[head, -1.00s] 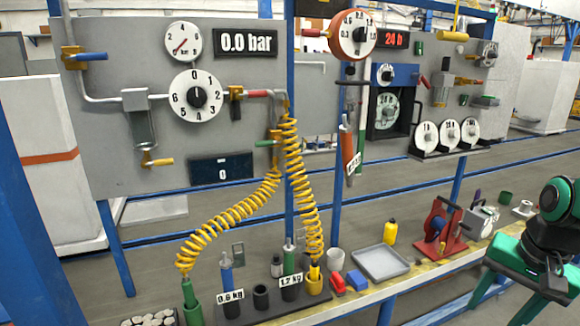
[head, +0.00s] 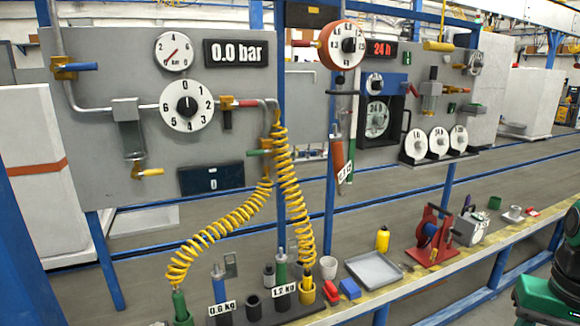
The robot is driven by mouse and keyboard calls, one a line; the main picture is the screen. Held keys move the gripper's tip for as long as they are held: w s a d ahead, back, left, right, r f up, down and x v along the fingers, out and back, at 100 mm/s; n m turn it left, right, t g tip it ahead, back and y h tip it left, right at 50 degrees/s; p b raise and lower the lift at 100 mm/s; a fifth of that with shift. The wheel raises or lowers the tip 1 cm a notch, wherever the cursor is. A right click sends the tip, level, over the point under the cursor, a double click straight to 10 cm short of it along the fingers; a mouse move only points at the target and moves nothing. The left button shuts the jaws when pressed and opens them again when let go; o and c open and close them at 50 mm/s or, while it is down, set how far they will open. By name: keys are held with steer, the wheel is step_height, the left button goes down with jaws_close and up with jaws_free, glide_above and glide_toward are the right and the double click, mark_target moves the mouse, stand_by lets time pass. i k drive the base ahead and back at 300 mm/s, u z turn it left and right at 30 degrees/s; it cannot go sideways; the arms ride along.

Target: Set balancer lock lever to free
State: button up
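The balancer looks like the round drum with an orange rim and a white scale face (head: 344,46), mounted high on the blue frame at upper middle. A short red-tipped lever (head: 304,43) sticks out level from its left side, probably the lock lever; its lock or free marking is too small to read. An orange tool (head: 338,157) with a weight tag hangs below the drum. My gripper does not show in the head view; only green and black parts of my own body show at the right edge, well away from the balancer.
The grey panel (head: 90,140) left of the balancer carries gauges, valves and a 0.0 bar display (head: 236,53). Yellow coiled hoses (head: 284,200) hang in front. Below, the bench holds a grey tray (head: 374,270), a yellow bottle (head: 382,240) and a red winch (head: 430,236).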

mark_target(295, 42)
steer(key=u, duration=0.05)
steer(key=k, duration=0.6)
steer(key=u, duration=0.55)
steer(key=i, duration=1.5)
steer(key=u, duration=0.1)
